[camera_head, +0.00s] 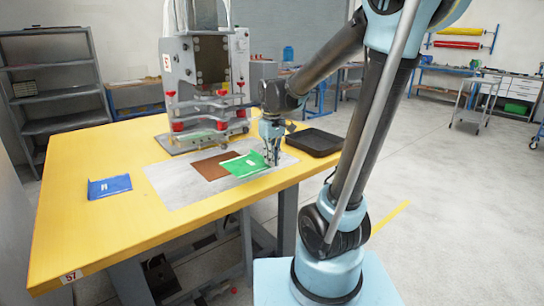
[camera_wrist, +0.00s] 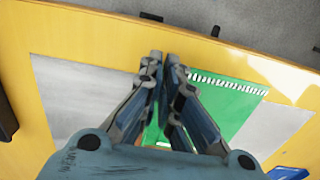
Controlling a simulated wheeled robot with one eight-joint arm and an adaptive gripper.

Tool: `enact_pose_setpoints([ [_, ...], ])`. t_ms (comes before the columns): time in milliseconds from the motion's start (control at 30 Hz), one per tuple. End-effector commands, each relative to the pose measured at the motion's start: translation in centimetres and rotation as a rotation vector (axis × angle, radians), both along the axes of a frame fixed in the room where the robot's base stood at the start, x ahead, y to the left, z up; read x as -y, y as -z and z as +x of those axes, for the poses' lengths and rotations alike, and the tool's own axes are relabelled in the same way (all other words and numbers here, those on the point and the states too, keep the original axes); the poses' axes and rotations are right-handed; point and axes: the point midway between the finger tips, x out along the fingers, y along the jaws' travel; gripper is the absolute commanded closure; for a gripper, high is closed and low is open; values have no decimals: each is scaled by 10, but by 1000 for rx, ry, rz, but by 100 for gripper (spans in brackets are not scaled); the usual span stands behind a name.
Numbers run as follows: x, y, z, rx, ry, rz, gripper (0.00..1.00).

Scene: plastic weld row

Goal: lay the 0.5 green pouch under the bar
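The green pouch (camera_head: 245,165) has a small white mark, too small to read. It lies partly over a brown sheet (camera_head: 207,168); in the wrist view it shows as a green sheet (camera_wrist: 228,108) with a row of white marks along one edge. My gripper (camera_head: 272,163) is low at the pouch's right end, its fingertips close together in the wrist view (camera_wrist: 163,58). Whether they pinch the pouch's edge cannot be made out. The bar (camera_head: 205,103) is on the grey press with red knobs behind the pouch.
A blue pouch (camera_head: 110,187) lies on the left of the yellow table (camera_head: 85,235). A black tray (camera_head: 314,142) sits at the right edge. A grey plate (camera_head: 175,190) lies beneath the brown sheet. The table's front left is clear.

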Motion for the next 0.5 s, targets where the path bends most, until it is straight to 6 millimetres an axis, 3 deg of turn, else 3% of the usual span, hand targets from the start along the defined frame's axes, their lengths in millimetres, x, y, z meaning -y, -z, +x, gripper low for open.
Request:
enact_pose_setpoints([
  [500, -10, 18, 27, 0, 12, 0, 100],
])
